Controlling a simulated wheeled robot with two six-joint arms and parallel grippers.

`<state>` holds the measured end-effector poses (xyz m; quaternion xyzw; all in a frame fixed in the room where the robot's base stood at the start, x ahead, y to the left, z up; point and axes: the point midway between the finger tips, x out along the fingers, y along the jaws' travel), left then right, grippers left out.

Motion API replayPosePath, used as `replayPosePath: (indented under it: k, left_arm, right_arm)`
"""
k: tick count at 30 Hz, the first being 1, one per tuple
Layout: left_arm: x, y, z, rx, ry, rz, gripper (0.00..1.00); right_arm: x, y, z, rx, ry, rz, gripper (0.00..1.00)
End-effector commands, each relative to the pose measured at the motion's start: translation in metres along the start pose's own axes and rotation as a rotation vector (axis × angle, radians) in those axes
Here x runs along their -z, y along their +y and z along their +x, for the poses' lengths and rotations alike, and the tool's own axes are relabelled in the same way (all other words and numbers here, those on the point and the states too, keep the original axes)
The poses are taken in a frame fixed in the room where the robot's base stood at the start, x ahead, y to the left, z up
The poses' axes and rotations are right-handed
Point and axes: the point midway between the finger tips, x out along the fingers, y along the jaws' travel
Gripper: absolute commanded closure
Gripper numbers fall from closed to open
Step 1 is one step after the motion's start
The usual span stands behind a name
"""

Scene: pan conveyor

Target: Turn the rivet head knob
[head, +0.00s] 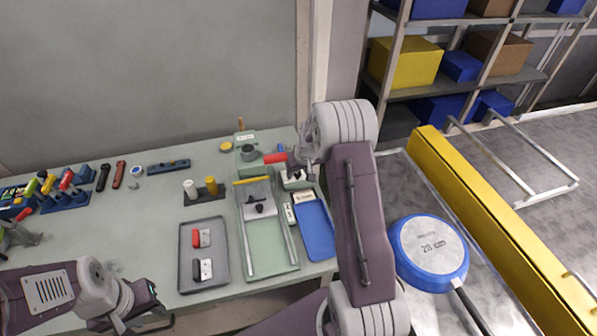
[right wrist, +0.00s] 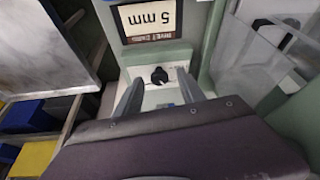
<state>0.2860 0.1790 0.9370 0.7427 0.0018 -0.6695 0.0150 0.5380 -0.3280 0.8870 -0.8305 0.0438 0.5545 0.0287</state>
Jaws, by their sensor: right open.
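The black knob (right wrist: 158,75) sits on a small white unit with a pale green base. In the right wrist view it lies between and beyond the two fingers of my right gripper (right wrist: 160,92), which is open and empty. Whether the fingers touch it I cannot tell. In the head view my right gripper (head: 296,164) is over the white unit (head: 296,182) at the back right of the table, partly hiding it.
A green rail fixture (head: 278,262) with a black-knobbed carriage (head: 260,208) stands left of the right gripper. A blue tray (head: 318,243) and a grey tray (head: 217,283) lie near the front. A blue pan (head: 430,252) is on the conveyor to the right.

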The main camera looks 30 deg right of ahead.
Motion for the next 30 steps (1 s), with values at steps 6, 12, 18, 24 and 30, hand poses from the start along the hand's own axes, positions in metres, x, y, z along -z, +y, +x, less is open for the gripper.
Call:
replayPosePath:
  k: [6, 12, 18, 24, 30]
  left_arm:
    - [0.0, 0.0, 0.0, 0.0, 0.0, 0.0, 0.64]
    - [0.0, 0.0, 0.003, 0.0, 0.0, 0.0, 0.64]
    - [-0.002, 0.0, 0.02, 0.0, 0.0, 0.0, 0.64]
    - [-0.005, -0.001, 0.047, 0.0, 0.0, 0.0, 0.64]
    - [-0.007, -0.001, 0.065, 0.0, 0.0, 0.0, 0.64]
  right_arm:
    - [0.0, 0.0, 0.0, 0.0, 0.0, 0.0, 1.0]
    - [-0.001, 0.0, 0.001, 0.003, 0.0, -0.007, 1.0]
    - [-0.001, 0.002, 0.004, 0.028, 0.003, -0.065, 1.0]
    - [-0.002, 0.003, 0.006, 0.083, 0.004, -0.2, 1.0]
    - [0.0, 0.005, 0.004, 0.155, 0.002, -0.374, 1.0]
